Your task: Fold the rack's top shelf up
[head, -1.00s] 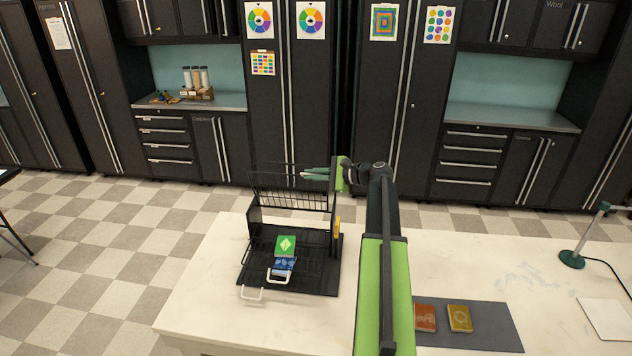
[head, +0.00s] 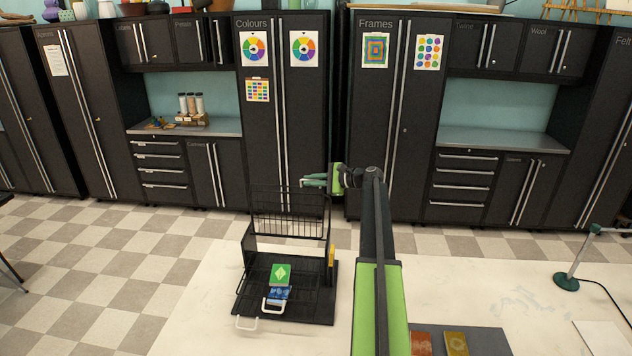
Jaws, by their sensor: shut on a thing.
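The black wire rack (head: 318,305) stands on the white table. Its top shelf (head: 290,213) is a wire panel raised steeply at the rack's back, close to upright. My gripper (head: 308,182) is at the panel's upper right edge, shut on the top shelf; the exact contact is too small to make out. A yellow part (head: 332,256) sits on the rack's right side. The lower level holds a green block (head: 280,274) with a light diamond and a blue block (head: 278,293) in front of it.
Right of my arm, an orange-brown block (head: 422,343) and a yellow block (head: 456,343) lie on a grey mat (head: 490,340). A green lamp base (head: 566,282) stands far right. The table (head: 190,320) left of the rack is clear.

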